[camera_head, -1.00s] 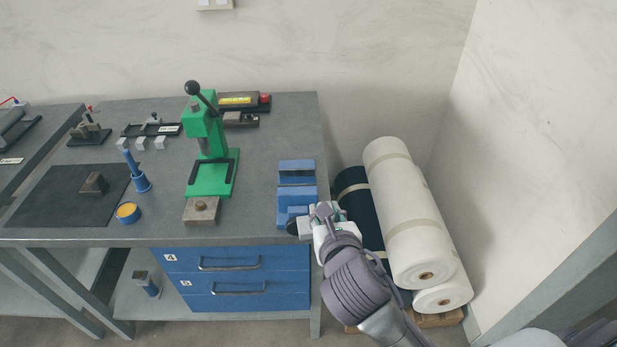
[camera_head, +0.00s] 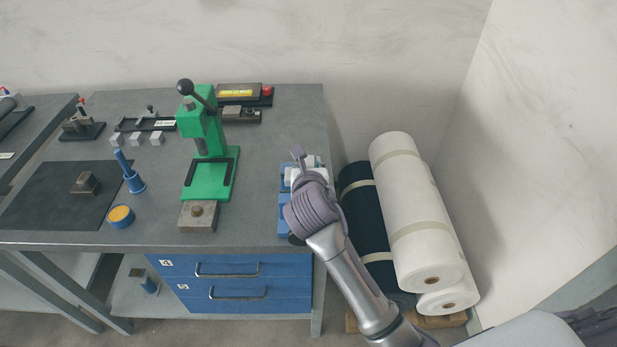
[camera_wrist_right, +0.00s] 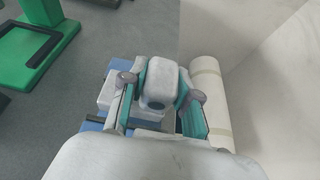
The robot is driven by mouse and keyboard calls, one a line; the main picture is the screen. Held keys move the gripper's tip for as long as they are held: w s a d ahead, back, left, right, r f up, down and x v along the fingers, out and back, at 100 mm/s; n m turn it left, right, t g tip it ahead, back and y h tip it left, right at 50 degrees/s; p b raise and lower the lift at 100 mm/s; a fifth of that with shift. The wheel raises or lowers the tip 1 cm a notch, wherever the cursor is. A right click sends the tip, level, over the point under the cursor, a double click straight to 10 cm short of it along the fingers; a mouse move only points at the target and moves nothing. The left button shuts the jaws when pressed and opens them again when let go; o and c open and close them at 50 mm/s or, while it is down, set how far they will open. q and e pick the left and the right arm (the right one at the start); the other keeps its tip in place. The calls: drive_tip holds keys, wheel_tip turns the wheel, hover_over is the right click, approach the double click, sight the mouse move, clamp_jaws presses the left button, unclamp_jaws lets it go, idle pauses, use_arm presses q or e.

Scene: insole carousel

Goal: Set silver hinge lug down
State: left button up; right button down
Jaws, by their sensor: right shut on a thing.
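My right gripper (camera_head: 308,172) is over the blue fixture (camera_head: 283,212) at the right end of the grey bench; my wrist and arm hide much of both in the head view. In the right wrist view, the teal pads of the gripper (camera_wrist_right: 161,92) are shut on a pale silver block with rounded edges, the silver hinge lug (camera_wrist_right: 158,84). Blue fixture parts (camera_wrist_right: 122,66) show beside and below it. I cannot tell whether the lug touches the fixture. Another pale block (camera_wrist_right: 108,92) sits left of the fingers. My left gripper is out of view.
A green lever press (camera_head: 207,175) stands left of the fixture, with a metal block (camera_head: 198,216) before it. Several small silver cubes (camera_head: 137,139) lie farther left. White rolls (camera_head: 410,215) stand off the bench's right edge. Bare bench top lies between press and fixture.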

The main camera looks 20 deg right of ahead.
wheel_tip(320, 180, down, 4)
drive_tip(key=shift+r, duration=0.25)
drive_tip(key=shift+f, duration=0.2)
drive_tip(key=shift+s+f, duration=0.15)
drive_tip(key=shift+f, duration=0.45)
drive_tip(key=c, duration=0.8)
unclamp_jaws()
drive_tip(key=shift+f, duration=0.1)
drive_tip(key=shift+c, duration=0.2)
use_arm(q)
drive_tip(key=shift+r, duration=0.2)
